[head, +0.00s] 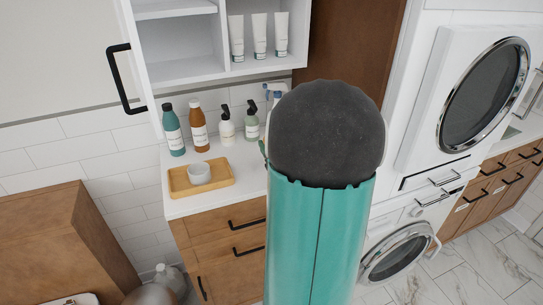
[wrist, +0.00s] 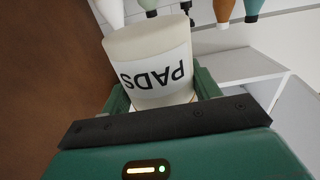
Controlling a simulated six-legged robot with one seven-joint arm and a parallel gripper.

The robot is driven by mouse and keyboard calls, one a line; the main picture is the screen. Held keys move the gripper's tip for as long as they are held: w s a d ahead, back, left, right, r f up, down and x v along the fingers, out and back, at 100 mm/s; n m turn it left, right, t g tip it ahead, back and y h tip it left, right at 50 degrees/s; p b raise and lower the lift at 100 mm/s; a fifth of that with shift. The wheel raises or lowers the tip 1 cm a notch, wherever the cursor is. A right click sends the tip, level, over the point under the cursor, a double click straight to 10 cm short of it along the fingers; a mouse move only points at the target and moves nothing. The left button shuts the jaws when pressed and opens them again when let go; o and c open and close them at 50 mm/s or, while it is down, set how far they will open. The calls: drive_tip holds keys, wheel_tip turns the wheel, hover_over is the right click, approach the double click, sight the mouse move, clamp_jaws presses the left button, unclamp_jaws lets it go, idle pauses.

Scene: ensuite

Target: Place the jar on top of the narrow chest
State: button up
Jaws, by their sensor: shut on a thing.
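In the wrist view, a cream jar (wrist: 150,65) with a white label reading "PADS" sits between the fingers of my gripper (wrist: 162,92), which is shut on it. The label is upside down in that picture, as are the bottles behind it. In the head view, my teal and black arm hides the gripper and jar. A wooden chest of drawers with a white top (head: 184,207) and black handles stands left of my arm; I cannot tell for certain whether it is the narrow chest. Its right part is hidden by my arm.
On the white top stand a teal bottle (head: 172,130), a brown bottle (head: 199,127), two pump bottles and a wooden tray (head: 222,186) with a small bowl (head: 199,173). Above hangs an open white cabinet (head: 183,45). Stacked laundry machines (head: 484,92) stand at right.

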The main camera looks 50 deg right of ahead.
drive_tip(key=d, duration=0.1)
drive_tip(key=w+d+f, duration=0.1)
drive_tip(key=d, duration=0.1)
drive_tip(key=shift+w+f, duration=0.35)
drive_tip(key=shift+w, duration=0.05)
drive_tip(key=d+f, duration=0.1)
drive_tip(key=w+d+f, duration=0.1)
drive_tip(key=f, duration=0.1)
drive_tip(key=w+d+f, duration=0.1)
drive_tip(key=f, duration=0.1)
drive_tip(key=shift+w+d+f, duration=0.15)
drive_tip(key=shift+w+d, duration=0.1)
drive_tip(key=shift+d, duration=0.05)
drive_tip(key=shift+w+d+f, duration=0.1)
drive_tip(key=shift+f, duration=1.55)
drive_tip(key=shift+f, duration=0.15)
drive_tip(key=o, duration=1.1)
drive_tip(key=shift+s, duration=0.2)
drive_tip(key=v, duration=1.1)
drive_tip(key=shift+s+a, duration=0.25)
drive_tip(key=shift+a, duration=0.05)
